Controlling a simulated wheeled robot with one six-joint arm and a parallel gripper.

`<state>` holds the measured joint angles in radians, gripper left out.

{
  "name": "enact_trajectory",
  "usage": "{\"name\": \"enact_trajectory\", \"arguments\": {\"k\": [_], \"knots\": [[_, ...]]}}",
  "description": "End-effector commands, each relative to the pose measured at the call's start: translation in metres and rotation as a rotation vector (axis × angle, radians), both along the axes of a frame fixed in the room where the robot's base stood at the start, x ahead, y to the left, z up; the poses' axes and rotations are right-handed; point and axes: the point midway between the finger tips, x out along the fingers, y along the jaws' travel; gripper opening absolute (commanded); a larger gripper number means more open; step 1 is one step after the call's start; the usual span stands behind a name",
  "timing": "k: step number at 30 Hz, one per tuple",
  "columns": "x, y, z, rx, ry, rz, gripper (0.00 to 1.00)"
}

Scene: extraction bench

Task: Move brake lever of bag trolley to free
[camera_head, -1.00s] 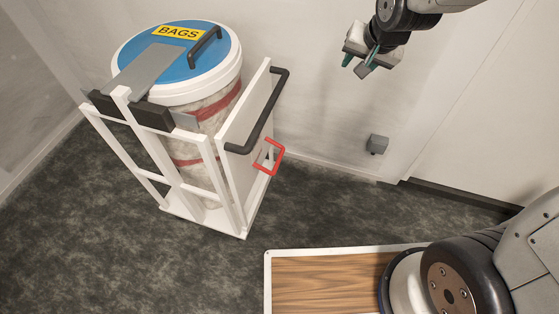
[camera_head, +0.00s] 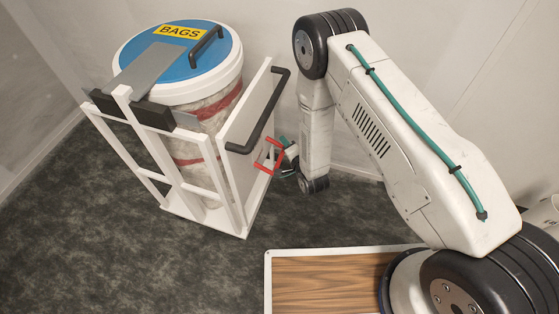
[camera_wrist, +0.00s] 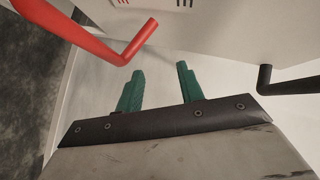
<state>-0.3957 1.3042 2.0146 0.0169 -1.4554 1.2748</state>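The bag trolley (camera_head: 236,160) is a white frame around a tall drum with a blue lid. The red brake lever (camera_head: 266,163) sticks out low on its right panel, under the black push handle (camera_head: 262,125). My gripper (camera_head: 285,160) is right beside the lever, partly hidden behind it and my arm. In the wrist view, my gripper (camera_wrist: 160,69) has its two green fingers apart with nothing between them. The red lever (camera_wrist: 85,38) is at upper left there, its bent end just beyond the left fingertip. Whether they touch is unclear.
In the wrist view, the black handle (camera_wrist: 264,82) is at right, and a white panel (camera_wrist: 190,22) with small red and black marks is at the top. A wood-topped board (camera_head: 330,285) is in front. Dark floor (camera_head: 100,240) is clear at left.

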Motion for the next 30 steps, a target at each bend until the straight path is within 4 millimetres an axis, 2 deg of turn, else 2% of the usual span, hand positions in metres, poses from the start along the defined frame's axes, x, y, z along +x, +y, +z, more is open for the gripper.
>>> {"name": "enact_trajectory", "arguments": {"k": [1, 3, 9, 12, 16, 24, 30], "knots": [[-0.017, 0.000, -0.022, 0.036, -0.008, 0.003, 0.38], [-0.034, 0.000, -0.037, 0.084, -0.029, 0.005, 0.38], [-0.068, -0.003, -0.064, 0.177, -0.068, 0.012, 0.38], [-0.075, -0.004, -0.069, 0.199, -0.078, 0.014, 0.38], [-0.068, 0.000, -0.071, 0.208, -0.084, 0.015, 0.38], [-0.028, 0.018, -0.076, 0.206, -0.084, 0.015, 0.38], [-0.010, 0.026, -0.079, 0.205, -0.082, 0.015, 0.38]]}}
